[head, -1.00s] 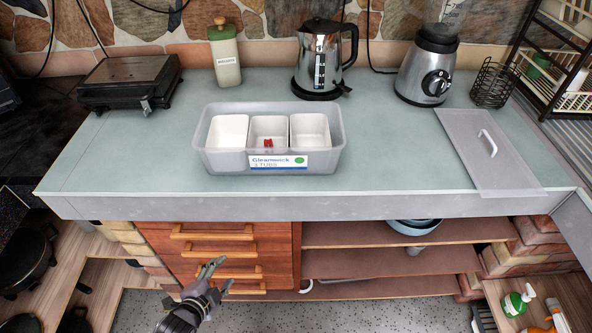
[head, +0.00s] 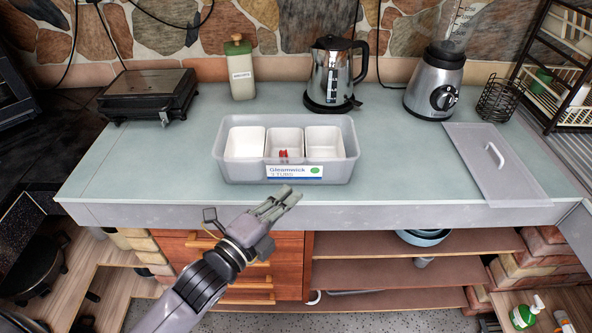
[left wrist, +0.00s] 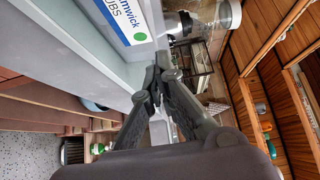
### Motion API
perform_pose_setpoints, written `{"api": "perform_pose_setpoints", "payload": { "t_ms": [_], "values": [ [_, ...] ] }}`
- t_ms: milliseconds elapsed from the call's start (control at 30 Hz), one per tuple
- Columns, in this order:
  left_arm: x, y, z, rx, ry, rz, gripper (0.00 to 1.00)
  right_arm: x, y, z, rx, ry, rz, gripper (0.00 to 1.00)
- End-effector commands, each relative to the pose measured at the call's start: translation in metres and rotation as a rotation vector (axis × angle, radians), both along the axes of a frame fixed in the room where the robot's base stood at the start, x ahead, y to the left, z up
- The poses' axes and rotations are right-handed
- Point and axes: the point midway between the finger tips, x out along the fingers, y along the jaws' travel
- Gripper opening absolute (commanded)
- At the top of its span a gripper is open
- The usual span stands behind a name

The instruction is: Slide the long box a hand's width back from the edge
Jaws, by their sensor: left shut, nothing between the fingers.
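The long box (head: 230,172) is a grey open bin with a "Gleamwick 3 tubs" label on its front. It stands on the pale green counter (head: 120,170), a little back from the front edge. Three white tubs (head: 245,143) sit in it in a row; the middle one holds something small and red. My left gripper (head: 286,196) is shut and empty, in front of the box's label side near the counter's edge, seemingly just short of the box. In the left wrist view its fingertips (left wrist: 153,78) meet below the box's label (left wrist: 122,16). My right gripper is not in view.
A flat grey lid (head: 495,165) with a handle lies at right. The counter right behind the box is clear.

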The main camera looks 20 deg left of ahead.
Motion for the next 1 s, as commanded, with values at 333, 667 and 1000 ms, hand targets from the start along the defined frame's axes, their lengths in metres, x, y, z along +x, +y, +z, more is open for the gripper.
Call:
{"api": "perform_pose_setpoints", "payload": {
  "t_ms": [333,667,1000],
  "values": [
    [0.060,-0.004,0.002,0.000,0.001,0.001,0.00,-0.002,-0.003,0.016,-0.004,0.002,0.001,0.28],
    [0.074,0.003,-0.001,0.000,0.002,0.000,0.00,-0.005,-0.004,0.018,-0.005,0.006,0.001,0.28],
    [0.082,0.006,-0.001,0.000,0.001,-0.001,0.00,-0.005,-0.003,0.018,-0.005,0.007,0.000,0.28]
  ]
}}
